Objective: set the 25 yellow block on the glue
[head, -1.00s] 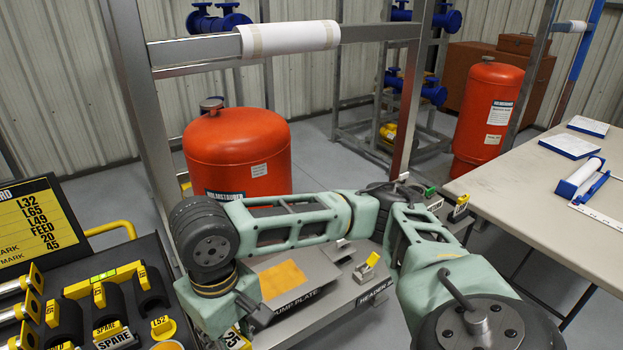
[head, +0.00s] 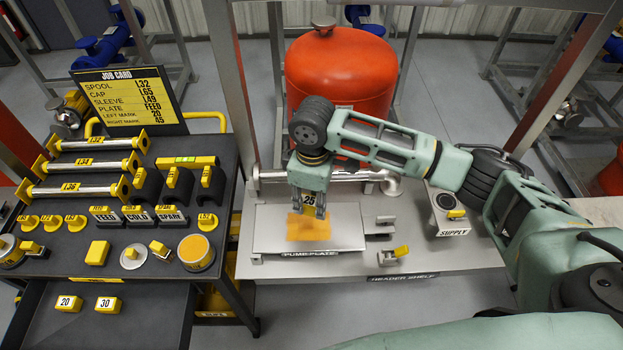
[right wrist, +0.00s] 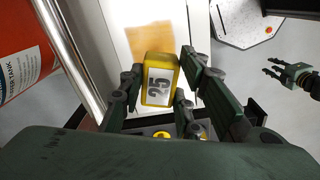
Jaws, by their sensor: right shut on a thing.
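The yellow 25 block (head: 309,201) is in my right gripper (head: 309,208), which is shut on it over the glue. The right wrist view shows the block (right wrist: 160,80) between the fingers, its white 25 label facing the camera. The glue (head: 308,229) is an orange patch on the pump plate (head: 268,238); it shows behind the block in the right wrist view (right wrist: 140,42). I cannot tell how large the gap between block and glue is. My left gripper (right wrist: 276,67) shows small at the right of the right wrist view, its fingers apart and empty.
The black cart (head: 222,170) at left holds spools, caps, labels and the job card (head: 128,102). Blocks 20 (head: 69,303) and 30 (head: 108,304) lie in its drawer. A red tank (head: 338,75) stands behind the plate. A yellow-handled valve (head: 400,252) and supply box (head: 446,213) are right of it.

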